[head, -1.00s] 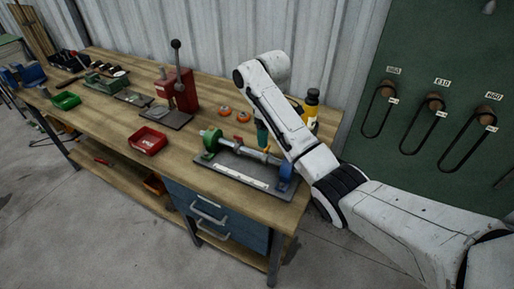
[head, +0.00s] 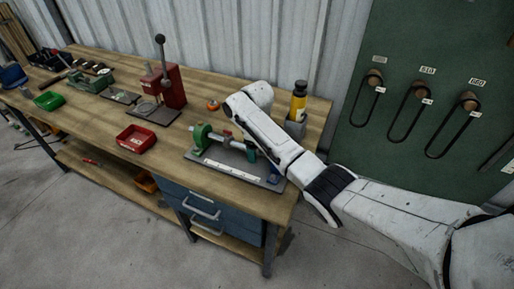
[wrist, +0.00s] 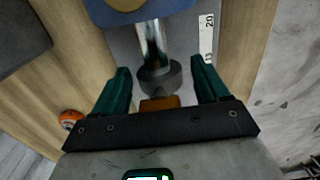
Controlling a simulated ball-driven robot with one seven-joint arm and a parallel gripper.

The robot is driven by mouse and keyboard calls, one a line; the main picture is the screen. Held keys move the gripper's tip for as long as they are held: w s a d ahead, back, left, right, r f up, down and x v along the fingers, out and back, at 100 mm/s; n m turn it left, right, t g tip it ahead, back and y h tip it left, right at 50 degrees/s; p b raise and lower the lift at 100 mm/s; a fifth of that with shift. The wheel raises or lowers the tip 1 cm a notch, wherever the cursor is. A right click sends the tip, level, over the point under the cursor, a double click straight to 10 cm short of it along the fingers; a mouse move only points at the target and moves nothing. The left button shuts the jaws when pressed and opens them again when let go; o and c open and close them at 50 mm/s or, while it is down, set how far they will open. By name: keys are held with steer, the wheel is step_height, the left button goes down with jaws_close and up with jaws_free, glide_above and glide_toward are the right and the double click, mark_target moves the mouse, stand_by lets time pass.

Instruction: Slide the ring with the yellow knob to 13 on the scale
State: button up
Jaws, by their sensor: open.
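The fixture on the bench has a metal shaft (head: 227,142) between a green support (head: 202,137) and a blue one, mostly behind my arm; the blue support (wrist: 120,14) tops the wrist view. A dark ring (wrist: 160,79) sits on the shaft there. Its orange-yellow knob (wrist: 160,103) points toward my gripper. My gripper (wrist: 163,85) is open, one green finger on each side of the ring and knob, with gaps visible. The white scale strip (wrist: 207,35) lies right of the shaft, with 20 readable; it also shows in the head view (head: 232,170). The ring's reading cannot be told.
A red tray (head: 138,138) and a red press (head: 167,88) stand left of the fixture. A yellow bottle (head: 298,103) stands behind my arm. An orange disc (head: 213,104) lies behind the fixture; one shows in the wrist view (wrist: 70,118).

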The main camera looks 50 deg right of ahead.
jaws_close()
stand_by(0.7)
